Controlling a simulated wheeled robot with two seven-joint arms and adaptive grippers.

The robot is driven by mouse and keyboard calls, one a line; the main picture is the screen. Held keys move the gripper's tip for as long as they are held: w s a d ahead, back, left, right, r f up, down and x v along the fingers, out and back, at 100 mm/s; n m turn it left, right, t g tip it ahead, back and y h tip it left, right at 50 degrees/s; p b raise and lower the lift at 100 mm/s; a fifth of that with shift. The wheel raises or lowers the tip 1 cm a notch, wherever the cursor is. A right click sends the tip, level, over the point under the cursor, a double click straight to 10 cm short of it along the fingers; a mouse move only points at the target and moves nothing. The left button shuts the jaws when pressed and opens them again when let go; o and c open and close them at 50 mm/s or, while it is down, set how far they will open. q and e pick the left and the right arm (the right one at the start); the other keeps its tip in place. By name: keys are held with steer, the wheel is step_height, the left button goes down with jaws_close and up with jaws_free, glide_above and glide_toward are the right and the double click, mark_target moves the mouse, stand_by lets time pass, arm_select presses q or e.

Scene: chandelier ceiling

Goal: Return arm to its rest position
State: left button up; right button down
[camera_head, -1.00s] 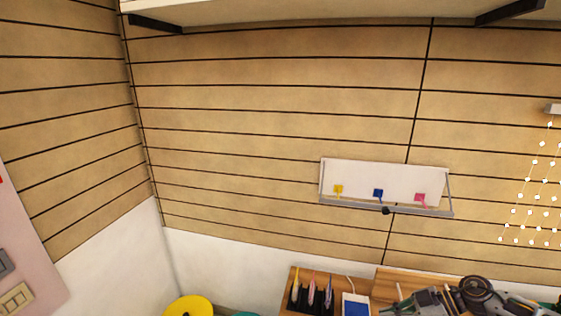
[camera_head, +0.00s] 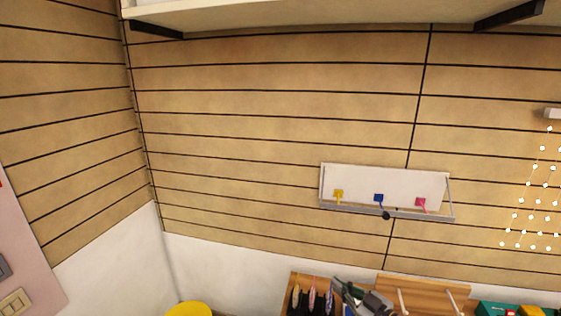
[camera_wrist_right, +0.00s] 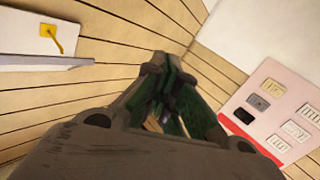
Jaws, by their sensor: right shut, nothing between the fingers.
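My right gripper (camera_head: 341,284) is low in the head view, dark grey, in front of the wooden boards at the bottom edge. Its fingers also show in the right wrist view (camera_wrist_right: 172,72), drawn together with nothing held between them. Most of the right arm is below the head picture. My left gripper is in neither view.
A white wall rack (camera_head: 385,186) with yellow, blue and pink hooks hangs on the slatted wall. A wooden holder (camera_head: 305,283) with several pointed tools stands bottom centre, beside a wooden board (camera_head: 430,289). A shelf (camera_head: 330,12) runs overhead. A pink switch panel (camera_wrist_right: 283,103) shows in the wrist view.

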steer(key=s+d+f+m+g+h, duration=0.3)
steer(key=s+d+f+m+h, duration=0.2)
steer(key=s+f+m+h, duration=0.45)
steer(key=s+f+n+g, duration=0.2)
steer(key=s+g, duration=0.5)
steer(key=s, duration=0.8)
step_height(320, 180, down, 36)
steer(key=d+g+h+b, duration=0.1)
steer(key=d+b, duration=0.1)
steer(key=b, duration=0.1)
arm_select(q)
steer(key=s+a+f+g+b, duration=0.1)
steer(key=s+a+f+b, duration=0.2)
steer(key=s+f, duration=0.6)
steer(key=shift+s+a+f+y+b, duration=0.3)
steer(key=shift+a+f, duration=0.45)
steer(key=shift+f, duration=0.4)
arm_select(e)
steer(key=s+d+f, duration=0.4)
steer(key=s+f, duration=0.7)
steer(key=s+d+f+g, duration=0.1)
steer(key=s+d+f, duration=0.3)
steer(key=s+f, duration=0.6)
steer(key=shift+s+d+f+h, duration=0.2)
steer(key=shift+s+f+h, duration=0.15)
steer(key=shift+f, duration=0.95)
